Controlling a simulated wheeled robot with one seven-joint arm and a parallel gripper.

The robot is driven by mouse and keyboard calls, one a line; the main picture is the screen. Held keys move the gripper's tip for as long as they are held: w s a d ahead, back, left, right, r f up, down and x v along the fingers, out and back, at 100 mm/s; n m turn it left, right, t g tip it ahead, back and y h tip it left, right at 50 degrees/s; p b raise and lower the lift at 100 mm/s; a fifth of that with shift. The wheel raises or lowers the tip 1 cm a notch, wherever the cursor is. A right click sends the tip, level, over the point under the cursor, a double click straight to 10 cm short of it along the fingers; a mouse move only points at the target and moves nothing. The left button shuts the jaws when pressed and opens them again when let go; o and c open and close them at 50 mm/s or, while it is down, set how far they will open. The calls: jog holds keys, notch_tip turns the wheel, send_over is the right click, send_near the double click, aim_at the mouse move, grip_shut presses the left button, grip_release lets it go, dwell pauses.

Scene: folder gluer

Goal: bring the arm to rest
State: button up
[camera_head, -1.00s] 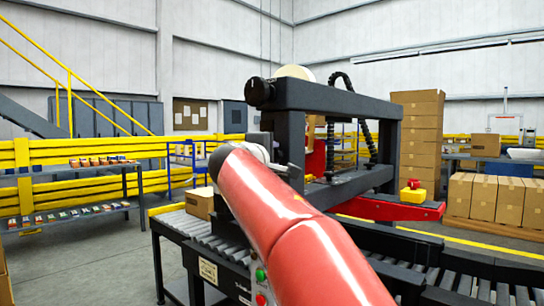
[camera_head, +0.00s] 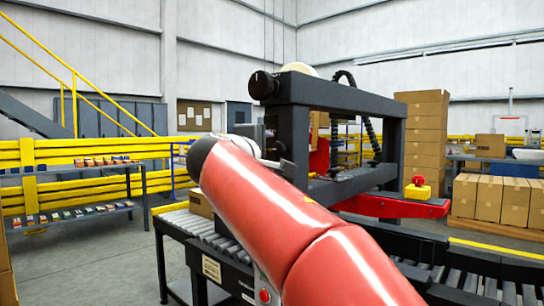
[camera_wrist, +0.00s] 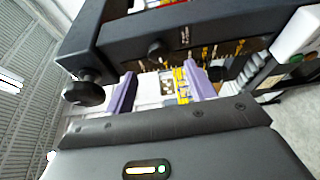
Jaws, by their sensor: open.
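My red arm reaches up from the bottom right of the head view, in front of the dark machine frame (camera_head: 300,92). My gripper (camera_wrist: 158,84) shows in the wrist view with its two purple fingers spread apart. Nothing is held between them. Beyond the fingers, the wrist view shows the dark machine frame (camera_wrist: 200,35) with a black knob (camera_wrist: 84,92), tilted in the picture. In the head view the arm hides the gripper's fingers and part of the conveyor.
A roller conveyor (camera_head: 193,228) runs under the frame, with a cardboard box (camera_head: 200,203) on it. A red bar with a yellow-and-red button (camera_head: 417,188) sticks out at right. Stacked boxes (camera_head: 424,140) stand behind. Open floor lies at left.

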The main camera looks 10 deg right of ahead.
jog(key=shift+s+a, duration=0.3)
jog(key=shift+s, duration=0.2)
jog(key=s+d+f+m+g+y, duration=0.2)
jog(key=s+d+f+m+g, duration=0.15)
jog(key=s+f, duration=0.5)
jog(key=s+d+f+m+g+y, duration=0.25)
jog(key=s+d+f, duration=0.2)
jog(key=f, duration=0.75)
jog(key=s+a+f+m+g+y, duration=0.2)
jog(key=s+f+m, duration=0.1)
jog(key=s+f, duration=0.5)
jog(key=s+a+f+m+g+y, duration=0.1)
jog(key=s+a+f+m+y, duration=0.1)
jog(key=s+f, duration=0.7)
notch_tip(320, 180, down, 3)
jog(key=shift+s+r+m+g+y, duration=0.1)
jog(key=shift+s+m+g+y, duration=0.15)
jog(key=shift+m+g+y, duration=0.15)
